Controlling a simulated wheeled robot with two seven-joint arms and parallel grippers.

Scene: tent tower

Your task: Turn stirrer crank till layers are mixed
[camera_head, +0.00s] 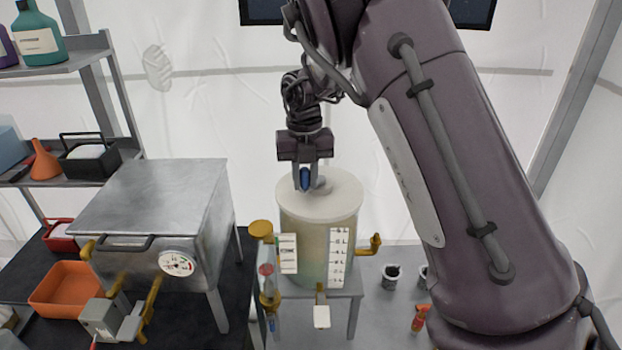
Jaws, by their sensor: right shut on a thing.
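The mixing tank (313,235) is a translucent cylinder with pale yellowish-green contents, standing on a small metal stand. A white lid (344,194) covers it. I cannot make out distinct layers through the wall. The stirrer crank's blue handle (305,182) stands upright above the lid, left of a pale hub (322,184). My right gripper (305,168) points down and is shut on the blue handle. The rest of the crank is small and partly hidden. My left gripper is not in view.
A brass tap (368,246) sticks out right of the tank, and a brass-topped pipe (262,230) stands left. A metal cabinet (150,200) with a dial stands farther left. Shelves (75,62) with bottles are at the far left. Small dark pots (391,276) stand at right.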

